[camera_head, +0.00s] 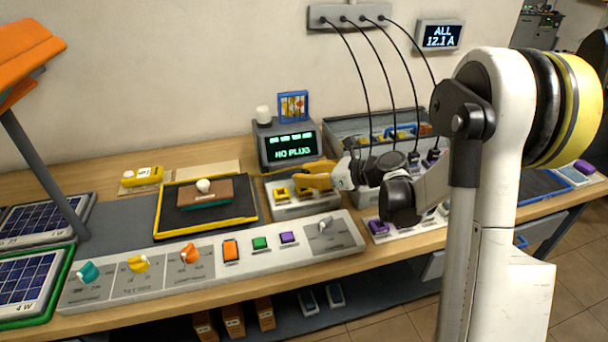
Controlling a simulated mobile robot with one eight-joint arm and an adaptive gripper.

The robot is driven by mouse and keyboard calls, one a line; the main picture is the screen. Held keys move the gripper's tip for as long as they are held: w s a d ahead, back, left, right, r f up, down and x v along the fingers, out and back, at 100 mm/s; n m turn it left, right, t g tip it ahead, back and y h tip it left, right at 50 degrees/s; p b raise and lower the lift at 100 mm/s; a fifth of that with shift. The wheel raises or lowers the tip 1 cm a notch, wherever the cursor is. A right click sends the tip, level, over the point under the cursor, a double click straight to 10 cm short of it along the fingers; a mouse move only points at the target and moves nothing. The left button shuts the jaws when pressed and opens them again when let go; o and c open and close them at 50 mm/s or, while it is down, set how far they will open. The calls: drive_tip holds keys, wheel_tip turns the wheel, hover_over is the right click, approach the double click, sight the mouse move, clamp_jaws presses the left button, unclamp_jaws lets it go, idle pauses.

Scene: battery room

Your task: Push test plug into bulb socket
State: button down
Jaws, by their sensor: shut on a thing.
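My gripper (308,180) has yellow fingers and reaches in from the right, low over a pale block with yellow parts (281,193). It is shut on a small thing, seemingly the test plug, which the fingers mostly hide. A tester box (291,150) behind it has a screen reading "NO PLUG". A white bulb (263,114) stands on the box's top left. Another white bulb (204,186) sits on a brown board in a black, yellow-rimmed tray (165,212), left of my gripper. I cannot tell which opening is the bulb socket.
A long switch panel (207,262) with coloured knobs and buttons runs along the bench front. Solar panels (42,217) lie at the left under an orange lamp (27,53). Black cables hang from a wall strip (349,16) to the right of the tester, near my arm.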

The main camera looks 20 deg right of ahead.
drive_tip(key=shift+f+b, duration=0.6)
drive_tip(key=shift+b, duration=0.1)
idle(0.5)
drive_tip(key=c, duration=1.5)
unclamp_jaws()
drive_tip(key=shift+c, duration=0.2)
drive_tip(key=p+v, duration=0.2)
drive_tip(key=v, duration=0.9)
drive_tip(key=shift+a+r, duration=0.1)
